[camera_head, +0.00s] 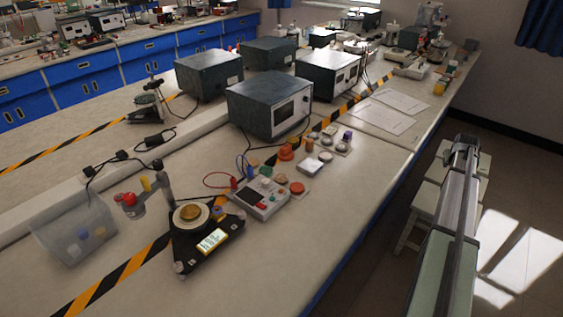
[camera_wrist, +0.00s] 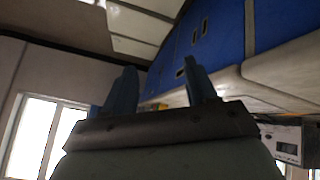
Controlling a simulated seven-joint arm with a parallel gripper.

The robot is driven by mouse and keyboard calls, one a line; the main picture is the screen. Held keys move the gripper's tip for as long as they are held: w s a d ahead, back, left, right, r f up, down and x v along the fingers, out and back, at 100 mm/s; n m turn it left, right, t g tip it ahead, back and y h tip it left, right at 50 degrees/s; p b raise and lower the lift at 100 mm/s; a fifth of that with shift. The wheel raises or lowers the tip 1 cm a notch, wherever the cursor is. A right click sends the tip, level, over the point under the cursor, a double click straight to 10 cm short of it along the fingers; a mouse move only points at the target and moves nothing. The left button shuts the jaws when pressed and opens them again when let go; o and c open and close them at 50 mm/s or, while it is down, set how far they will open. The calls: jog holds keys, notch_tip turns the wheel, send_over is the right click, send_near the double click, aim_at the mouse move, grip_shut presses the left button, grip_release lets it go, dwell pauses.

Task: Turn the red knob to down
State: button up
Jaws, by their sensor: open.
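Several red parts stand on the bench in the head view, and I cannot tell for sure which is the red knob. A red round piece (camera_head: 129,199) sits at the left beside a grey stand. A red-orange round piece (camera_head: 297,188) lies to the right of a white control box (camera_head: 260,196) with a red patch. No pointer direction can be read on any of them. My gripper (camera_wrist: 160,90) shows in the wrist view with its two dark fingers apart and nothing between them. It is away from the bench pieces.
A black three-legged device (camera_head: 205,240) with a lit display and a clear bin (camera_head: 75,228) stand in front. Dark boxy instruments (camera_head: 270,103) stand behind. My arm is over the floor at the right, by a white stool (camera_head: 425,200). The front right bench top is clear.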

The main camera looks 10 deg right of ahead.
jog(key=w+a+r+n+y, duration=0.1)
jog(key=w+a+r+n, duration=0.35)
jog(key=a, duration=0.75)
jog(key=w+a+r+n+y, duration=0.1)
jog(key=w+a+r, duration=0.4)
jog(key=w+a, duration=0.5)
jog(key=a+r+n+g+y, duration=0.1)
jog(key=a+r+n+y, duration=0.2)
jog(key=a, duration=1.6)
jog(key=a+r+n, duration=0.4)
jog(key=a, duration=1.4)
jog(key=s+a+r+n+g, duration=0.15)
jog(key=s+a, duration=0.25)
jog(key=a, duration=0.5)
jog(key=s+a+r+n+y, duration=0.1)
jog(key=s+a+r+n, duration=0.2)
jog(key=a, duration=0.6)
jog(key=s+a+r+n+g, duration=0.1)
jog(key=s+a+n, duration=0.1)
jog(key=s+a, duration=0.5)
jog(key=n+g, duration=0.3)
jog(key=n, duration=0.4)
send_near(129, 195)
jog(key=shift+t+h, duration=0.25)
jog(key=shift+h, duration=0.15)
jog(key=f, duration=0.8)
jog(key=shift+s+a+f, duration=0.25)
jog(key=shift+a+f, duration=0.1)
